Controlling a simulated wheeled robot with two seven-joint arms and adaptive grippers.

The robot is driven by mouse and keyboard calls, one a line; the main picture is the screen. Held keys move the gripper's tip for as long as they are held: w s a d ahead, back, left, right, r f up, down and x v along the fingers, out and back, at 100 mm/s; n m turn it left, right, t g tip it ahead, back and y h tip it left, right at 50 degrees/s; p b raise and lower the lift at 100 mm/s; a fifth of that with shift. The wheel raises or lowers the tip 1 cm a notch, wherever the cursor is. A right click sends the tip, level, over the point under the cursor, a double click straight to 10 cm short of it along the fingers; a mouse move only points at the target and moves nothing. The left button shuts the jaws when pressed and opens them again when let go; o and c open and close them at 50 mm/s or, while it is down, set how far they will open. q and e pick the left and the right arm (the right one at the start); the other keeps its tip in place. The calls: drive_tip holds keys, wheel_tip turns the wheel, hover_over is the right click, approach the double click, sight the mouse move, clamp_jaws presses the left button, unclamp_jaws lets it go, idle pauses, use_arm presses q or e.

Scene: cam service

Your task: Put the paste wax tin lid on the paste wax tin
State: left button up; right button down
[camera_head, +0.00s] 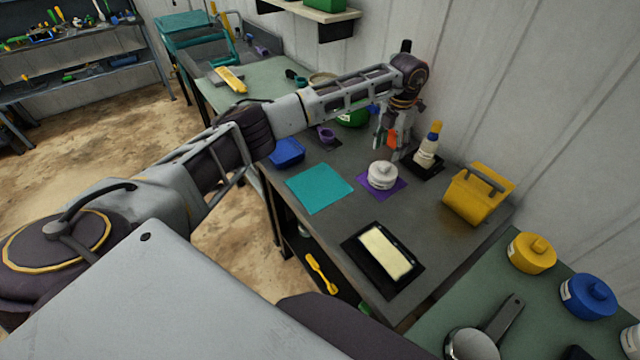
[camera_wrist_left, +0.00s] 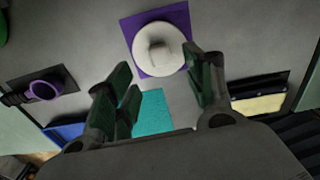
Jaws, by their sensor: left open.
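A white paste wax tin (camera_head: 382,181) with a label stands upright on a purple mat (camera_head: 396,191). A white lid with a knob (camera_head: 382,168) appears to sit on top of it, roughly level; the exact seating cannot be told. The lid (camera_wrist_left: 160,50) also shows from above in the left wrist view, on the purple square. My left gripper (camera_head: 391,143) is open and empty, pointing down, above and a little behind the tin. In the left wrist view its fingers (camera_wrist_left: 160,78) are apart, with the lid beyond their tips. My right gripper is not in view.
A bare teal mat (camera_head: 319,188) lies left of the tin. A white and yellow bottle (camera_head: 427,150) and a yellow container (camera_head: 477,194) stand to the right. A black tray with a cream block (camera_head: 385,253) lies in front. Yellow (camera_head: 531,253) and blue (camera_head: 588,297) tins are on the green table.

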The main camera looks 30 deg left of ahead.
use_arm(q)
drive_tip(key=shift+r, duration=0.45)
idle(0.3)
wheel_tip(320, 180, up, 12)
idle(0.7)
drive_tip(key=shift+f, duration=0.15)
idle(0.5)
